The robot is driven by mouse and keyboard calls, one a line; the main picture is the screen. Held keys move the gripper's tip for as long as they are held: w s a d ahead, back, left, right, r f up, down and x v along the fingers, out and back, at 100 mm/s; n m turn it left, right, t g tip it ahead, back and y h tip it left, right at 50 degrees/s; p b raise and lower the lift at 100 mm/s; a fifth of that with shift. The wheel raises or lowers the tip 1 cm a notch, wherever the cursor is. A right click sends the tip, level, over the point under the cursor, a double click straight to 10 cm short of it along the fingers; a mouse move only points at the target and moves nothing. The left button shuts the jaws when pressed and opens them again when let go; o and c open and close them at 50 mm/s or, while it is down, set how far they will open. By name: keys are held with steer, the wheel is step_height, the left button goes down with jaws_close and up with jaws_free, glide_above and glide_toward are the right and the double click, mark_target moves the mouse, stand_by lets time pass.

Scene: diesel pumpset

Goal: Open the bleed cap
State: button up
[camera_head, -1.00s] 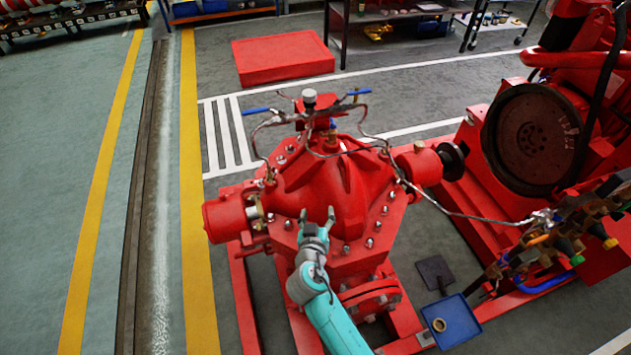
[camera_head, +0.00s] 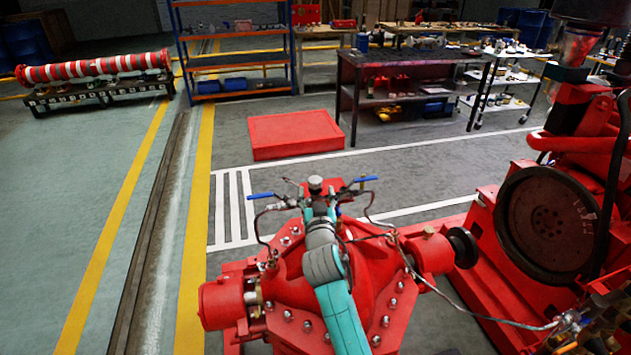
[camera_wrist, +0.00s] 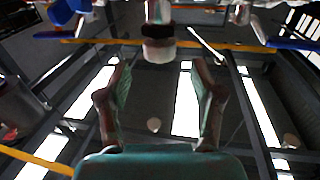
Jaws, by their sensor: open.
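The bleed cap appears to be the small pale grey cap (camera_head: 315,183) at the top of the red pump (camera_head: 375,262). In the wrist view a pale round cap with a dark band (camera_wrist: 158,50) shows at the upper middle, just past the fingertips. My gripper (camera_wrist: 160,70) is open, with one finger on each side and nothing between them. In the head view my arm reaches over the pump, and my gripper (camera_head: 319,211) is just below the cap. Its fingertips are hard to make out there, and I cannot tell whether they touch anything.
Blue lever handles stick out left (camera_head: 262,196) and right (camera_head: 365,180) of the cap. Thin bent pipes (camera_head: 372,214) run close around it. The engine flywheel (camera_head: 548,225) stands at the right. A red block (camera_head: 295,135) lies on the floor behind.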

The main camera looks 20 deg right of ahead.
mark_target(319, 185)
steer(key=shift+w+d, duration=0.2)
steer(key=shift+w, duration=0.8)
steer(key=shift+w+d, duration=0.15)
steer(key=shift+w, duration=0.85)
steer(key=shift+w+d, duration=0.2)
steer(key=shift+w, duration=0.8)
steer(key=c, duration=1.2)
steer(key=shift+o, duration=0.2)
steer(key=shift+d+n+y, duration=0.1)
steer(key=shift+n+y, duration=0.5)
steer(key=shift+y, duration=0.3)
steer(key=shift+n+y, duration=1.1)
steer(key=shift+y, duration=0.6)
steer(key=shift+n+y, duration=0.8)
steer(key=shift+y, duration=0.5)
steer(key=shift+n+g+y, duration=0.3)
steer(key=shift+n+y, duration=0.3)
steer(key=shift+y, duration=0.3)
steer(key=o, duration=1.2)
steer(key=shift+c, duration=0.2)
